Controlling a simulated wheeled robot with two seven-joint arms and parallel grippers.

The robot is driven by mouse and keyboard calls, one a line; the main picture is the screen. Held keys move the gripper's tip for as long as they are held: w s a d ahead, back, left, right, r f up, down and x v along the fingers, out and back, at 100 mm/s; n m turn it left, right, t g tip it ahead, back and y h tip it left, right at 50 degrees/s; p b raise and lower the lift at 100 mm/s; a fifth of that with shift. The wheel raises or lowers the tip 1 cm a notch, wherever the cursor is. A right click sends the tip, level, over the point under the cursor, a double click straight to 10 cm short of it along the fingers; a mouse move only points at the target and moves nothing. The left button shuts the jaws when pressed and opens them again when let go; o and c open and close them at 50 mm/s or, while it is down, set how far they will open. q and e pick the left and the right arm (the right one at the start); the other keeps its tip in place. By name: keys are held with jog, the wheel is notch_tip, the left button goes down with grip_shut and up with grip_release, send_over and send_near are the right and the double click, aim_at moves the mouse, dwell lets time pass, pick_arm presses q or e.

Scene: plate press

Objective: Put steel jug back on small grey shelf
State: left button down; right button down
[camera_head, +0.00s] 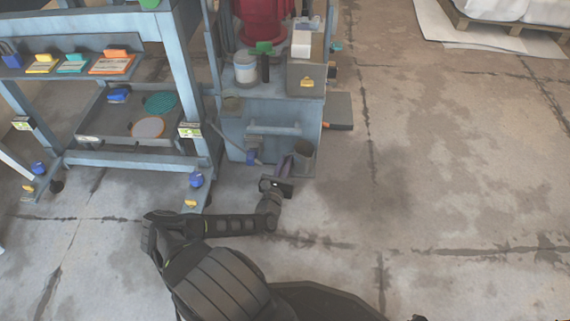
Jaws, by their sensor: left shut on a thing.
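My left gripper (292,169) reaches in front of the blue-grey cabinet, low down. It is shut on the steel jug (304,154), a small grey open-topped vessel that looks upright. The exact grip is too small to make out. A small grey shelf (339,108) seems to stick out at the cabinet's right side, above and to the right of the jug; I see nothing standing on it. My right gripper is not in view.
The cabinet (262,132) carries a white tub (246,68), a grey box (306,79) and a red machine (263,18). A blue rack with trays (130,115) stands to the left. The concrete floor at right is clear up to a pallet (505,25).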

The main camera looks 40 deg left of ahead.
pick_arm(q)
jog(key=c, duration=1.9)
grip_release()
jog(key=shift+f, duration=0.1)
jog(key=shift+c, duration=0.2)
jog(key=o, duration=0.4)
jog(key=shift+o, duration=0.2)
jog(key=p+v, duration=0.3)
jog(key=v, duration=0.9)
jog(key=shift+p, duration=0.35)
jog(key=shift+d, duration=0.1)
